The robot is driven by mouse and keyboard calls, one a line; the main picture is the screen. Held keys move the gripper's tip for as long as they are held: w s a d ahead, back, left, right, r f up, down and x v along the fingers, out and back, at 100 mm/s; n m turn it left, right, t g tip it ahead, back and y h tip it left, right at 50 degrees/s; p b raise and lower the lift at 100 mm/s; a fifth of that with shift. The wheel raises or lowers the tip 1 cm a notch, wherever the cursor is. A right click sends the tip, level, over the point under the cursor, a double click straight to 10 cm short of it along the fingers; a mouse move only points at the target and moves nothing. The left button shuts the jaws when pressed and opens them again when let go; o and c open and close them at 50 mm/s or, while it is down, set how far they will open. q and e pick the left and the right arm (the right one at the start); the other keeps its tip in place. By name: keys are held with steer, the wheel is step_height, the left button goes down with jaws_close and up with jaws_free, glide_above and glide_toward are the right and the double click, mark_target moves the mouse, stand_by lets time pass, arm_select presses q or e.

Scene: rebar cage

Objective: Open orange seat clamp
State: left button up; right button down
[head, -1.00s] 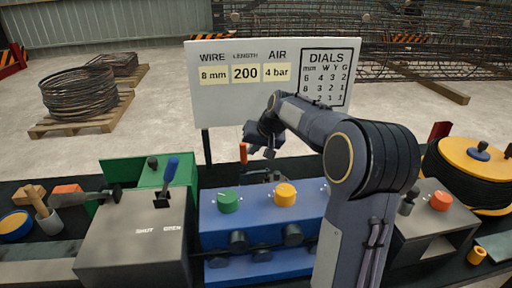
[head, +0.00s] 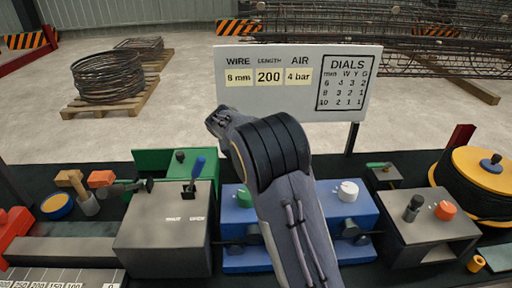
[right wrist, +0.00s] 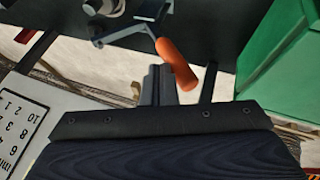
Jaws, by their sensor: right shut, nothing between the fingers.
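The clamp's orange handle (right wrist: 176,65) shows in the right wrist view, joined to a grey metal lever and bracket (right wrist: 137,27). My right gripper (right wrist: 158,72) is shut and empty. Its fingers stand just beside the lower end of the orange handle, and I cannot tell whether they touch it. In the head view my right arm rises across the blue machine (head: 335,222) and hides the clamp and the fingertips. My left gripper is not in view.
A sign board (head: 300,80) stands behind. A grey box with an orange knob (head: 445,210) and a yellow-topped reel (head: 478,165) stand right.

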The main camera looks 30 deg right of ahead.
steer(key=shift+w+a+f+g+h+b, duration=0.3)
steer(key=shift+w+a+f+h+b, duration=0.2)
steer(key=shift+a+f+h, duration=0.35)
steer(key=shift+w+a+f, duration=0.15)
steer(key=shift+a, duration=0.05)
steer(key=s+a+r+b, duration=0.3)
steer(key=s+a+r, duration=0.4)
steer(key=s+r, duration=0.5)
steer(key=shift+s+r, duration=0.15)
steer(key=shift+r, duration=0.35)
